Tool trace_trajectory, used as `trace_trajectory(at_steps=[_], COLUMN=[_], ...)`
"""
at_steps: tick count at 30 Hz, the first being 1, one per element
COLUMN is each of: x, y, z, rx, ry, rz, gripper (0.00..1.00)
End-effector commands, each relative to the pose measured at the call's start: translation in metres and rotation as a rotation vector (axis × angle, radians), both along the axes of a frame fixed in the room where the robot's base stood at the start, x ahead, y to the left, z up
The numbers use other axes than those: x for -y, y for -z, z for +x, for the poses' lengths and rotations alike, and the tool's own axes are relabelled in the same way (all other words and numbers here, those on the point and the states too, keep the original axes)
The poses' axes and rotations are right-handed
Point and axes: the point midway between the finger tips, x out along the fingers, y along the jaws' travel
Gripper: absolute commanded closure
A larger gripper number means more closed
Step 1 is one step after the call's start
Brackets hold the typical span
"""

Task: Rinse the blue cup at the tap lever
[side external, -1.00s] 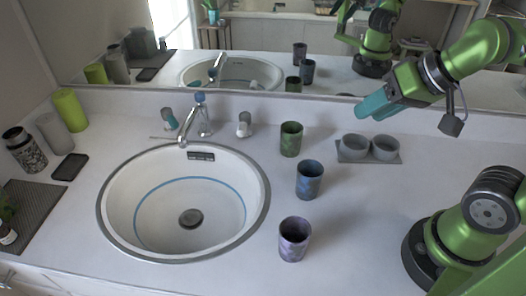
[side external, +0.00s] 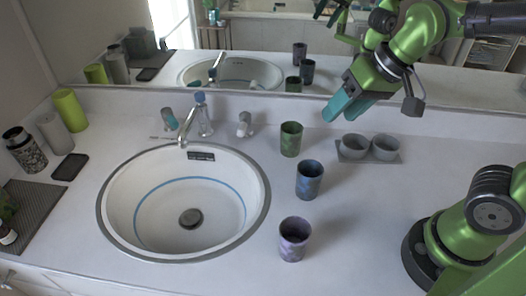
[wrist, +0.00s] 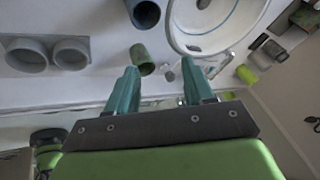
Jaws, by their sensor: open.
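The blue cup (side external: 309,180) stands upright on the counter right of the sink, between a green cup (side external: 291,139) behind it and a purple cup (side external: 294,240) in front. In the wrist view the blue cup (wrist: 147,14) is cut by the top edge. The tap (side external: 196,122) stands at the sink's back rim, with a teal-capped lever (side external: 169,119) on its left and a whitish one (side external: 244,124) on its right. My gripper (side external: 340,110) is open and empty, raised above the counter behind and right of the blue cup. It also shows in the wrist view (wrist: 159,82).
The round sink (side external: 110,207) is empty. Two grey bowls on a grey tray (side external: 369,158) sit right of the green cup. A mirror runs along the back wall. Lime (side external: 70,110) and grey (side external: 53,133) tumblers stand at the left.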

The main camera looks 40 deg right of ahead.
Motion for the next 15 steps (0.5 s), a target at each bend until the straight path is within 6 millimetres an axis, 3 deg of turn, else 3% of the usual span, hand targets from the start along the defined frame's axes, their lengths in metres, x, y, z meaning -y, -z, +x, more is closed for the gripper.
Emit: trace_trajectory(at_steps=[8, 15], x=[-0.044, -0.090], y=[0.014, 0.042], z=[0.098, 0.180], rx=[-0.176, -0.221], ry=[0.034, 0.215], rz=[-0.113, -0.265], gripper=[0.48, 0.48])
